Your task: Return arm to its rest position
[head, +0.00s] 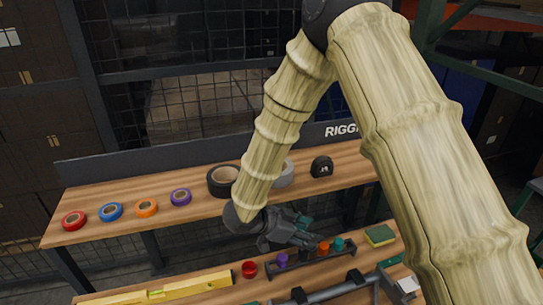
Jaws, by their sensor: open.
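My arm, with a pale bamboo-like surface, reaches from the lower right up to an elbow at the top and down to the middle of the head view. My dark gripper (300,234) is at its end, above the lower wooden shelf and in front of the upper shelf's front edge. Its fingers point right and look apart, with nothing seen between them. A teal-green thing just behind the fingers is partly hidden.
The upper shelf (215,210) holds red (73,221), blue (110,211), orange (146,208) and purple (181,197) tape rolls, a black roll (222,181) and a tape measure (321,167). Below are a yellow level (165,291), red cup (249,269), small rack (310,262) and sponge (380,235).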

